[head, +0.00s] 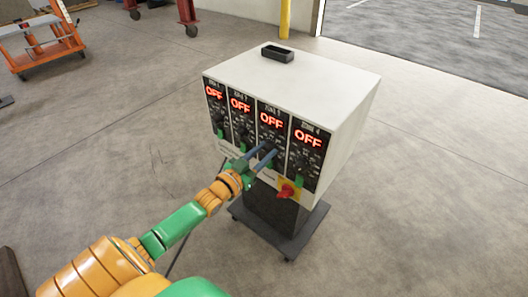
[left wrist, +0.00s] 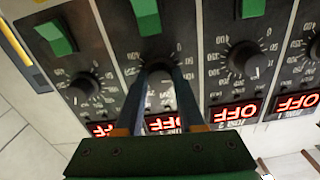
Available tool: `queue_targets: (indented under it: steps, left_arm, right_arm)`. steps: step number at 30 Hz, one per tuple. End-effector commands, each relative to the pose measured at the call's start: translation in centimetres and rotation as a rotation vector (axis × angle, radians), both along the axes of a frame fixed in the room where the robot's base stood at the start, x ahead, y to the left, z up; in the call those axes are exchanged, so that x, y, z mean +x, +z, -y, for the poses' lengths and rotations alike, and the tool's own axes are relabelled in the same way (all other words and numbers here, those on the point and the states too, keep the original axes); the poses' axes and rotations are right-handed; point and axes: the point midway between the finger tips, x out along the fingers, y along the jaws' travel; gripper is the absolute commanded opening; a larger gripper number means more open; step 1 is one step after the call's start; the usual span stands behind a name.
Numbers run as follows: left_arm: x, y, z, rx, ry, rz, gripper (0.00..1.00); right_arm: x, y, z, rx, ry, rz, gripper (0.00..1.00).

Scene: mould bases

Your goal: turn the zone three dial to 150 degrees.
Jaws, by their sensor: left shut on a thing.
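The control box (head: 300,75) has four dark panels side by side, each with a red OFF display, a dial and a green switch. The zone three dial (left wrist: 158,68) is on the third panel from the left in the head view. My left gripper (head: 266,152) is shut on this dial, with one finger on each side. The fingers (left wrist: 158,80) also show in the left wrist view, where the panels appear upside down. They hide most of the dial, so I cannot read its pointer. The zone three display (head: 271,120) reads OFF. My right gripper is not in view.
The zone two dial (left wrist: 245,58) and zone four dial (left wrist: 82,88) flank the gripper closely. A red and yellow switch (head: 287,190) sits below the panels. A black tray (head: 277,54) lies on the box top. Open floor surrounds the wheeled stand (head: 310,222).

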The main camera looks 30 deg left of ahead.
Motion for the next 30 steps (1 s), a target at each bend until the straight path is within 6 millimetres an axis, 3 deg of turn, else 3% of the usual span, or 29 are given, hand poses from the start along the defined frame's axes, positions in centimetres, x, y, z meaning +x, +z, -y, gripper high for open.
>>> queue_targets:
  steps: [11,30]
  left_arm:
    - [0.0,0.1,0.0,0.112,0.001,0.009,0.00]
    - [0.0,0.0,0.1,0.650,0.000,0.051,0.00]
  right_arm:
    - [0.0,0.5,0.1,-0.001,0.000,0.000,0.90]
    - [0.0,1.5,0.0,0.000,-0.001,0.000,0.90]
